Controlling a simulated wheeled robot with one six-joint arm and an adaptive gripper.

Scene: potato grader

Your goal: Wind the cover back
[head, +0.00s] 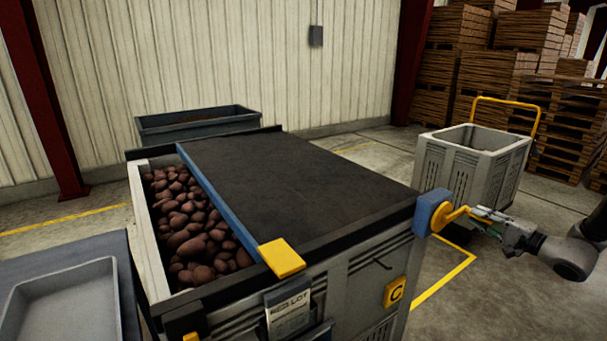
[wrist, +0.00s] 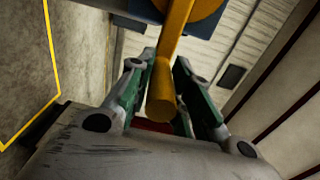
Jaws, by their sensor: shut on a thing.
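The black cover (head: 300,185) lies over most of the grey potato bin, with a blue bar (head: 215,190) along its left edge and a yellow block (head: 281,258) at the bar's near end. Left of the bar the bin is open and full of reddish-brown potatoes (head: 190,222). A yellow crank (head: 452,215) sticks out from a blue housing (head: 431,210) at the bin's right corner. My gripper (head: 482,213) is shut on the crank's handle. In the wrist view the yellow handle (wrist: 163,98) lies between the two fingers.
A grey table with a shallow tray (head: 65,310) stands at the front left. A dark trough (head: 200,122) is behind the bin. A grey crate cart (head: 475,155) with a yellow push bar stands behind my arm, and stacked wooden crates (head: 495,80) are beyond it.

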